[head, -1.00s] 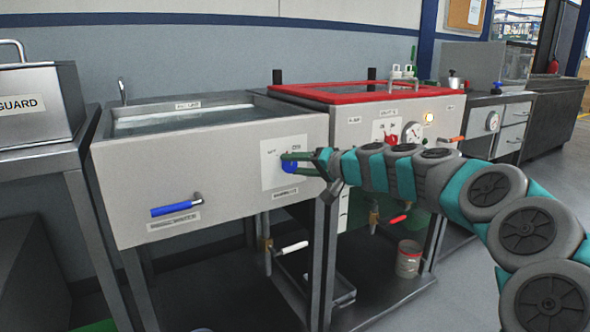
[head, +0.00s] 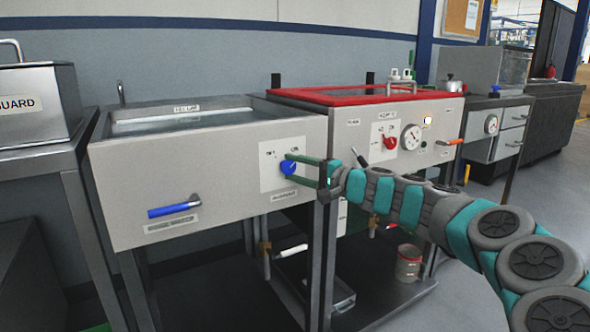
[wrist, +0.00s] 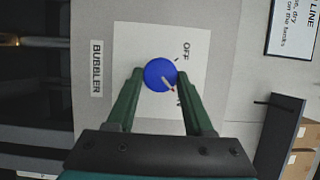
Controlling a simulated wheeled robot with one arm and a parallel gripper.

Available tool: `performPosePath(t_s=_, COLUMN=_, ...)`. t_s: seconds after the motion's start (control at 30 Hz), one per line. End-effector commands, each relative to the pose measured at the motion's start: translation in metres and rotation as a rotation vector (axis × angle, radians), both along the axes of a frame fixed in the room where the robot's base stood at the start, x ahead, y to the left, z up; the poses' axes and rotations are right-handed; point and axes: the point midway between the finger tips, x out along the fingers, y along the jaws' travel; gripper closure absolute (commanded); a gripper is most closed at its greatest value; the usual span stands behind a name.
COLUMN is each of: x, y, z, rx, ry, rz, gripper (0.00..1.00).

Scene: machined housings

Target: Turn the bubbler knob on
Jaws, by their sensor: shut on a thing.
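The round blue bubbler knob (head: 288,168) is on a white label plate (head: 268,180) on the front of the grey tank at left centre. In the wrist view the knob (wrist: 158,74) sits between the two green fingers of my gripper (wrist: 161,76), which is shut on it. A pale pointer with a red tip on the knob points to the lower right, toward a label of which only an N shows beside a finger. OFF is readable at the upper right. The BUBBLER tag (wrist: 97,68) is at the left. In the head view my gripper (head: 291,168) reaches the knob from the right.
A blue lever handle (head: 172,210) sticks out at the tank's lower left. The red-rimmed tank (head: 350,97) with a red knob (head: 390,143) and a gauge (head: 411,137) stands to the right, behind my arm.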

Motion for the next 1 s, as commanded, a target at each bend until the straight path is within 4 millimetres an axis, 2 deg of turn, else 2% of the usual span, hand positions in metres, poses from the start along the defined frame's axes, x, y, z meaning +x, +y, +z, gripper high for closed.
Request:
performPosePath(t_s=0.43, x=0.0005, y=-0.0003, z=-0.0011, rx=0.008, ry=0.007, rz=-0.002, gripper=1.0)
performPosePath(t_s=0.47, x=0.0004, y=-0.0004, z=-0.0011, rx=0.008, ry=0.007, rz=-0.002, gripper=0.47)
performPosePath(t_s=0.7, x=0.0002, y=-0.0002, z=-0.0006, rx=0.007, ry=0.006, rz=-0.001, gripper=0.2)
performPosePath(t_s=1.0, x=-0.0008, y=-0.0021, z=-0.0002, rx=0.008, ry=0.005, rz=-0.001, gripper=0.2)
